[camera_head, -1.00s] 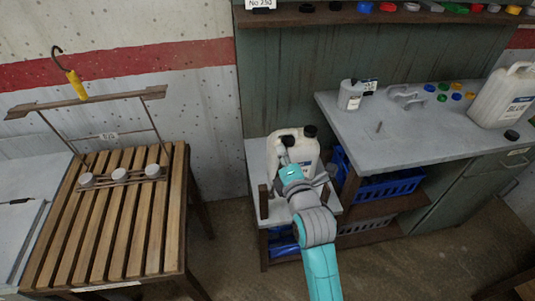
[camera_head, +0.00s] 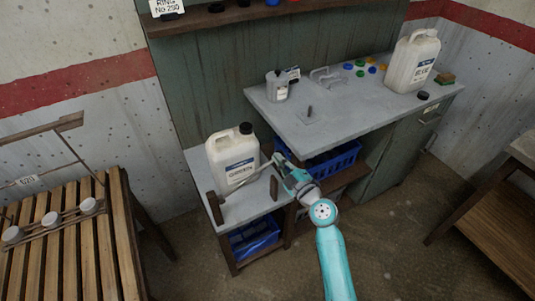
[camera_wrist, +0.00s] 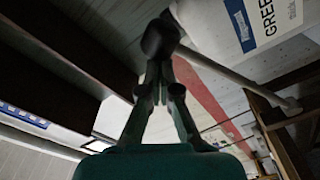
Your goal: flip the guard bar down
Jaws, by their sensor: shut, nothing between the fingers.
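The guard bar (camera_head: 246,181) is a thin grey rod on the low side shelf, in front of a white canister (camera_head: 222,150). It slopes from a short brown post (camera_head: 215,207) at the left up towards my gripper, its right end above a second brown post (camera_head: 274,188). My gripper (camera_head: 277,160) is shut and empty at the bar's upper end. In the wrist view the bar (camera_wrist: 235,76) runs from a dark knob (camera_wrist: 160,38) to a wooden post. The knob is right at my fingertips (camera_wrist: 155,75); I cannot tell whether they touch.
A grey worktop (camera_head: 330,105) stands behind and right, with a small can (camera_head: 277,86), coloured caps and a large canister (camera_head: 413,62). Blue crates (camera_head: 332,160) sit below. A slatted table (camera_head: 75,250) is at left, another table (camera_head: 510,200) at right. The floor between is clear.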

